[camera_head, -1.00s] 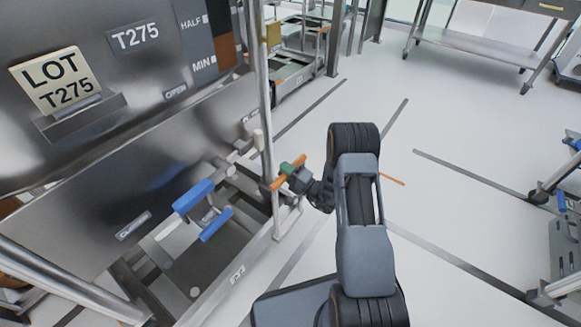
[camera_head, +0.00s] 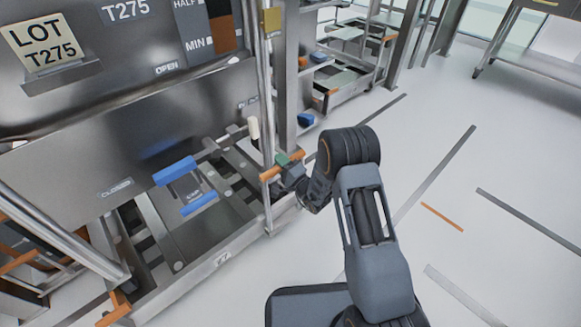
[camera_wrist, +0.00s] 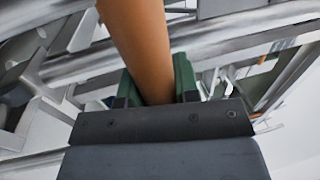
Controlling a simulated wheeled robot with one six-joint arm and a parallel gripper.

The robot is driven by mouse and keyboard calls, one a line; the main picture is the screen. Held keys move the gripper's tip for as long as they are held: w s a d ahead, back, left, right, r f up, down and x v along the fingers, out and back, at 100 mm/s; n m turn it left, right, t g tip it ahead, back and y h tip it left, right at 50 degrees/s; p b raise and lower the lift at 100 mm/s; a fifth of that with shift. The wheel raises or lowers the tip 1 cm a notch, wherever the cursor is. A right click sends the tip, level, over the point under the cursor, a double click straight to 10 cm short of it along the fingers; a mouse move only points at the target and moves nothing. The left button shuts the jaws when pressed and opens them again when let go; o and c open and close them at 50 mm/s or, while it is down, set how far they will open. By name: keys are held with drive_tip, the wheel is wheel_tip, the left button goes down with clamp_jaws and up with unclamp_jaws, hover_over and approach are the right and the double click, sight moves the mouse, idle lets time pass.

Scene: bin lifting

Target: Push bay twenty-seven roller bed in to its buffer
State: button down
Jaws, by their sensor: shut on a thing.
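The roller bed, marked 27 on its front rail (camera_head: 222,258), sits low in the bay under the steel bin (camera_head: 110,130). An upright post rises near its right end, with an orange handle (camera_head: 269,174) across it. My gripper (camera_head: 284,163) is shut on this handle. In the wrist view, the orange bar (camera_wrist: 138,40) stands between the green jaw pads of my gripper (camera_wrist: 157,88). The bed's far end and the buffer cannot be made out.
A blue handle (camera_head: 176,171) sticks out below the bin, with a second blue bar (camera_head: 199,204) under it. An orange block (camera_head: 115,312) is at the bed's lower left. Another bay (camera_head: 345,90) stands beyond. The white floor at right is clear.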

drive_tip(key=shift+w+a, duration=0.4)
drive_tip(key=shift+w, duration=0.2)
drive_tip(key=c, duration=0.8)
unclamp_jaws()
drive_tip(key=shift+w+a, duration=0.1)
drive_tip(key=shift+c, duration=0.2)
drive_tip(key=p+v, duration=0.3)
drive_tip(key=v, duration=1)
drive_tip(key=shift+s+d, duration=0.25)
drive_tip(key=shift+s, duration=0.05)
drive_tip(key=shift+f, duration=0.1)
